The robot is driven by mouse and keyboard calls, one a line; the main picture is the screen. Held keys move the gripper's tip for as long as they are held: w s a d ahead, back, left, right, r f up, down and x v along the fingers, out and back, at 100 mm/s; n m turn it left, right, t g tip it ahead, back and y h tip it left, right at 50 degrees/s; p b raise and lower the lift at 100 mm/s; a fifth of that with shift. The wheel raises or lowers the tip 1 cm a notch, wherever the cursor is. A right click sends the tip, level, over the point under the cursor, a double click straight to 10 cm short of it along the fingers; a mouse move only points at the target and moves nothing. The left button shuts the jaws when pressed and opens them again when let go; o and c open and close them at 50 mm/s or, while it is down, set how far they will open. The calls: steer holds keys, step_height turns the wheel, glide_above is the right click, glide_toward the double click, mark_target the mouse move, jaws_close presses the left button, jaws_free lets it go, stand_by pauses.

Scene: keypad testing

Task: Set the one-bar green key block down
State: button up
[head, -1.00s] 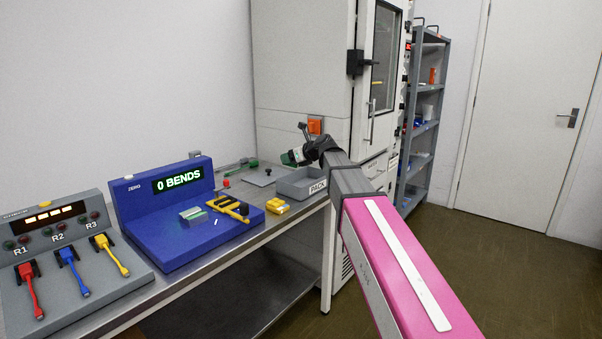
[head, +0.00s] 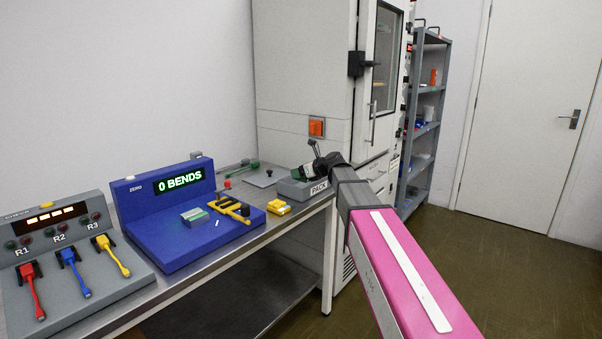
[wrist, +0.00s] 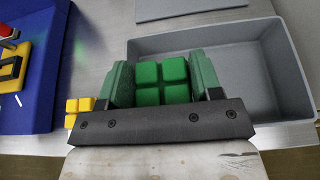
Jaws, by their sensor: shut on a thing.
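My gripper (wrist: 162,72) is shut on a green key block (wrist: 150,95), which shows several square keys between the two green finger pads in the wrist view. No bar mark can be made out on it. The grey open tray labelled PACK (head: 318,188) sits at the bench's right end. In the head view my gripper (head: 304,172) is at the tray, and its fingers hide most of the block. In the wrist view the block is over the left part of the tray (wrist: 262,90), whose visible floor is empty. Whether the block touches the floor cannot be told.
A yellow key block (head: 278,207) lies on the bench left of the tray. Farther left stand the blue bend tester (head: 165,247) reading 0 BENDS and a grey check station (head: 75,300) with red, blue and yellow leads. A flat grey plate (head: 262,178) lies behind.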

steer(key=shift+f, duration=0.6)
steer(key=o, duration=0.9)
steer(key=shift+r, duration=0.15)
